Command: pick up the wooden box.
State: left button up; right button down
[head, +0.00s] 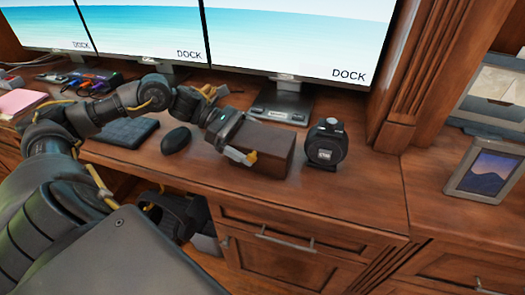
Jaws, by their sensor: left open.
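The wooden box (272,151), a dark brown block, sits on the wood desk (330,195) near its front edge. My left gripper (246,145) is open at the box's left end. One yellow-tipped finger shows low on the near side of the box. The other finger is hidden, and I cannot tell whether either finger touches the box. My right gripper is not in view.
A black round device (326,143) stands just right of the box. A black mouse (175,140) and a dark pad (127,131) lie to the left. A monitor stand (281,101) is behind. A framed picture (487,172) stands at the far right. The desk's front right is clear.

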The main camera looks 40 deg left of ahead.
pick_arm(q)
jog(key=shift+c, duration=0.4)
jog(key=c, duration=1)
jog(key=shift+r, duration=0.1)
